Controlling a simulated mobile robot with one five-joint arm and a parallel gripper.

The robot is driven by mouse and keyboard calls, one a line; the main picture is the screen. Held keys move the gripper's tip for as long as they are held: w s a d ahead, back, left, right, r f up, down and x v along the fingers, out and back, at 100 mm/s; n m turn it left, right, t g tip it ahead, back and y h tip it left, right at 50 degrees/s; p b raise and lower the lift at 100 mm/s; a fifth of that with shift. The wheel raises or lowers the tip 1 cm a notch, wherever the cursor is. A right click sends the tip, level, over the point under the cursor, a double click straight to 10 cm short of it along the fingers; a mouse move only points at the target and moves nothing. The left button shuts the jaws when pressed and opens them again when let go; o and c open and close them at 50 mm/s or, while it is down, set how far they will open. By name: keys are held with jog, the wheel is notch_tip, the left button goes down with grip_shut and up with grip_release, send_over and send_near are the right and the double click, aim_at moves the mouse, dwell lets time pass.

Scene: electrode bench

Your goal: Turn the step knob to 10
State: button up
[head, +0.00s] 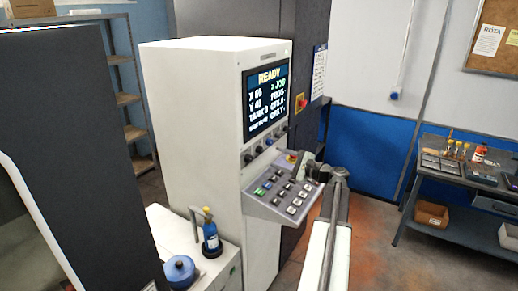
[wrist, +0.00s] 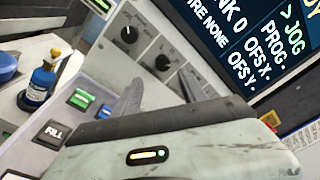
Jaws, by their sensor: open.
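A row of several dark knobs (head: 265,146) runs under the screen on the white machine cabinet. In the wrist view two black round knobs with pale pointer marks show: one at the upper left (wrist: 129,34) and one lower and further right (wrist: 162,62). Their labels are too small to read, so I cannot tell which is the step knob. My gripper (head: 307,170) is in front of the sloping key panel, below and right of the knob row. In the wrist view its two dark fingers (wrist: 160,88) are apart with nothing between them, short of the knobs.
The screen (head: 266,98) reads READY, with the mark at JOG. The key panel (head: 283,198) juts out below the knobs. A blue bottle (head: 210,235) stands on a white cabinet at lower left. A dark bench (head: 455,170) is at right, with open floor before it.

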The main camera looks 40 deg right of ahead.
aim_at(262, 151)
jog(key=w, duration=0.5)
jog(key=w+a, duration=0.1)
jog(key=w, duration=0.1)
jog(key=shift+w+r, duration=0.15)
jog(key=shift+r, duration=0.05)
grip_shut()
